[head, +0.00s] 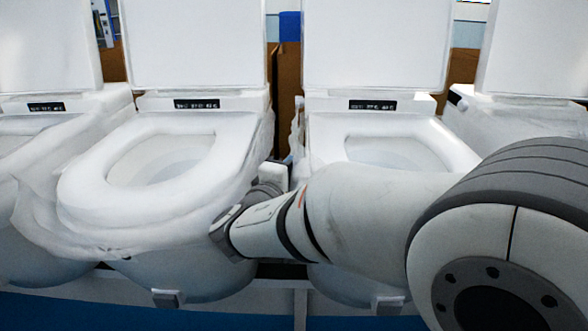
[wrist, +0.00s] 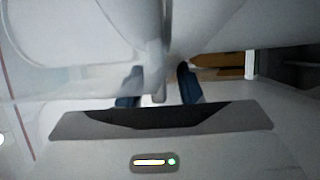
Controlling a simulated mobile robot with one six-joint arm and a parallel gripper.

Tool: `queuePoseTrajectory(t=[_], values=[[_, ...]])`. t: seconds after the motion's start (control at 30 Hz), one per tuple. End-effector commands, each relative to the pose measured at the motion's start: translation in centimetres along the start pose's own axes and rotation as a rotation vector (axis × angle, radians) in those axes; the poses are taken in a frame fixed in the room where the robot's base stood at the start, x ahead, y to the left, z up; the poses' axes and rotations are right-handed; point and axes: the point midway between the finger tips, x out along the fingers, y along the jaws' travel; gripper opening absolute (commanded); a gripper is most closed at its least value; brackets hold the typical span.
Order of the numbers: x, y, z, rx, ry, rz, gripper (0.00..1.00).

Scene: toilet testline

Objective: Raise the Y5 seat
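Several white toilets stand in a row in the head view, their lids up and their seats down. The labels are too small to read, so I cannot tell which is Y5. The left-middle seat (head: 85,190) lies flat, with clear wrap around its bowl. The right-middle seat (head: 455,150) is also down, partly behind my arm. My arm's end is beside the left-middle toilet's right side; the fingertips are not clear there. In the wrist view my gripper (wrist: 158,86) has its two dark blue fingers apart, with a blurred pale edge between them. I cannot tell whether they touch it.
Raised lids (head: 195,45) stand behind the seats. A narrow gap with brown board (head: 288,95) separates the two middle toilets. Loose plastic wrap (head: 45,215) hangs between the left toilets. A blue floor (head: 90,305) shows below.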

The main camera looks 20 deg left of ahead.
Motion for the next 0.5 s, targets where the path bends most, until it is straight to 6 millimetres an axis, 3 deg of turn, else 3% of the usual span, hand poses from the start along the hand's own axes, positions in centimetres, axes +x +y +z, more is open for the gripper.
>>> queuePoseTrajectory(t=[0.1,0.5], values=[[-0.04,0.0,-0.03,0.0,0.0,0.0,0.31],[-0.1,-0.01,-0.07,0.0,0.001,0.0,0.0]])
